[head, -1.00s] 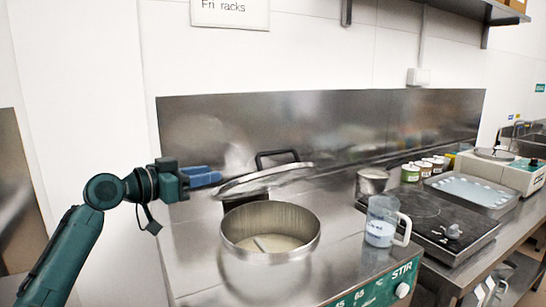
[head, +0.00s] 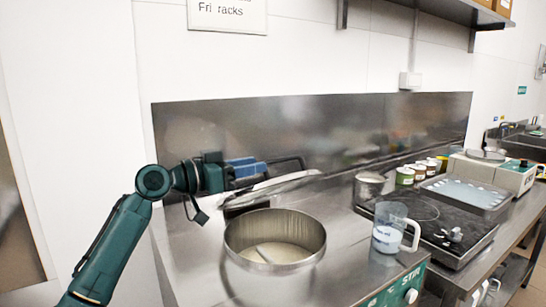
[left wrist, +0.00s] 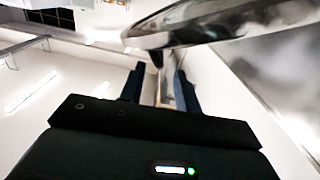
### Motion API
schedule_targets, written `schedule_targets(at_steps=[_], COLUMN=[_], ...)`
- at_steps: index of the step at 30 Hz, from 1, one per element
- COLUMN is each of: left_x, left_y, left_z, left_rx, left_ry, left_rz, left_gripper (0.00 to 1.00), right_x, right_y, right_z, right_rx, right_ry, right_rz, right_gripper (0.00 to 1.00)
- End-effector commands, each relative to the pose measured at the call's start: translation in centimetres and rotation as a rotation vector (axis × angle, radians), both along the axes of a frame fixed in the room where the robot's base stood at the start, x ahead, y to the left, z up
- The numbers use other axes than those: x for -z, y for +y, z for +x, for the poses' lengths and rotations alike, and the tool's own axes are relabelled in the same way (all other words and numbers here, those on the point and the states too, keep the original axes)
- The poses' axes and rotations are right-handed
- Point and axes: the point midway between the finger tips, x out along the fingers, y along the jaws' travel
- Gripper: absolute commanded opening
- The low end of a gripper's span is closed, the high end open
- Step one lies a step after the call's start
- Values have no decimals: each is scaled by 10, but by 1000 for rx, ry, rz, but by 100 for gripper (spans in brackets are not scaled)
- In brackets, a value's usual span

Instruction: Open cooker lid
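The cooker pot (head: 275,258) is open at the top, with pale liquid inside. Its silver lid (head: 285,184) stands raised and tilted behind the pot's rim. The lid's dark handle (head: 292,160) is on its far upper side. My left gripper (head: 262,168) is just left of the handle, with its blue fingers at the handle's left end. In the left wrist view the two fingers (left wrist: 158,88) are apart, with a gap between them. The lid (left wrist: 215,22) crosses above them, and a dark part of it (left wrist: 157,58) shows just beyond the fingertips. My right gripper is not in view.
A clear measuring jug (head: 388,232) stands right of the pot. Behind it are a small metal pot (head: 370,186), several small tubs (head: 405,176) and a black hob (head: 440,235). A steel backsplash (head: 220,120) closes the counter behind the lid.

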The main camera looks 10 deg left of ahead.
Motion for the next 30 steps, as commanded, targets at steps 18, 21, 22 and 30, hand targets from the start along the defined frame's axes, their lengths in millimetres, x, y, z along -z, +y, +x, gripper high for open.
schedule_targets(at_steps=[18,21,22,30], left_x=[0,0,0,0], left_y=[-44,-43,-43,-43], left_z=[43,43,43,43], left_rx=[-1,-1,-1,-1], left_ry=[-1,-1,-1,1], left_rz=[1,1,1,1], left_gripper=[33,33,33,10], right_x=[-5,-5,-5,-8], right_y=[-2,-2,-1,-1], right_z=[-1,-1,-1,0], right_rx=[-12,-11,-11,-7], right_ry=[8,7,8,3], right_rz=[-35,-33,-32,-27], right_gripper=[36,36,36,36])
